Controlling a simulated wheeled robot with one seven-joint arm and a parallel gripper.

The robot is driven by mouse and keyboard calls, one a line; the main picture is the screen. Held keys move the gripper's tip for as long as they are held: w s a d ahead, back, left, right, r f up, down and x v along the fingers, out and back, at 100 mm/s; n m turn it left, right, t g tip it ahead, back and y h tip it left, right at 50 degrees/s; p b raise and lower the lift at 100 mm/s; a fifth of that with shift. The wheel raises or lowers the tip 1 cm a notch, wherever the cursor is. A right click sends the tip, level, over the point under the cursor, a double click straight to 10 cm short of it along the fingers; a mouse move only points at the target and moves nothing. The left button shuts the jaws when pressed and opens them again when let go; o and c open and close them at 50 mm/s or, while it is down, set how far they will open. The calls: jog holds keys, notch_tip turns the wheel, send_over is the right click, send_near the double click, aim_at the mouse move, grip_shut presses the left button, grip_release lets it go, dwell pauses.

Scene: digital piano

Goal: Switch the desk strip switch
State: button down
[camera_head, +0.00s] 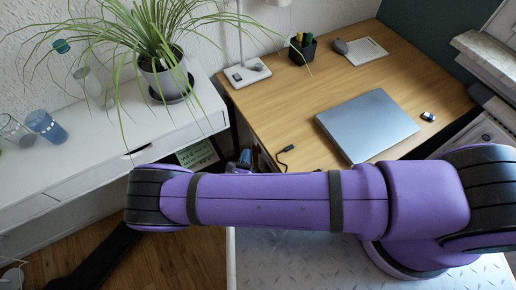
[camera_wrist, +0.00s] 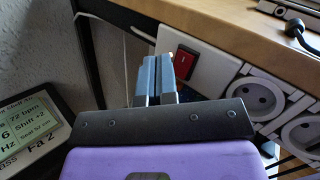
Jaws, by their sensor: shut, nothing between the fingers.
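The desk strip (camera_wrist: 215,70) is a white power strip mounted below the desk's wooden edge in the wrist view. Its red rocker switch (camera_wrist: 184,62) sits at the strip's left part, in a dark frame. My gripper (camera_wrist: 156,66) is shut and empty. Its blue-grey fingers stand side by side, just left of the switch in the picture, and the right finger lies close to the switch. Whether it touches is unclear. The fingers and the dark gripper body hide part of the strip's lower left. In the head view, my arm hides most of this area.
Two round sockets (camera_wrist: 258,98) follow on the strip. The desk (camera_head: 290,95) holds a closed laptop (camera_head: 368,124) and pen cup (camera_head: 302,48). A plant pot (camera_head: 165,75) and glasses stand on the white cabinet (camera_head: 100,135). A small display device (camera_wrist: 30,125) is at left.

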dwell(0.4)
jog(key=shift+w+d, duration=0.15)
jog(key=shift+d, duration=0.25)
jog(key=shift+w+d+f, duration=0.15)
jog(key=shift+d, duration=0.15)
dwell(0.6)
jog(key=shift+a, duration=0.15)
jog(key=shift+s+a+r, duration=0.2)
jog(key=shift+s+a, duration=0.2)
jog(key=shift+a, duration=0.35)
jog(key=shift+a, duration=0.1)
jog(key=a, duration=0.1)
jog(key=s+a, duration=0.1)
jog(key=s+a+r, duration=0.1)
jog(key=a, duration=0.1)
jog(key=shift+s+a, duration=0.1)
dwell(0.8)
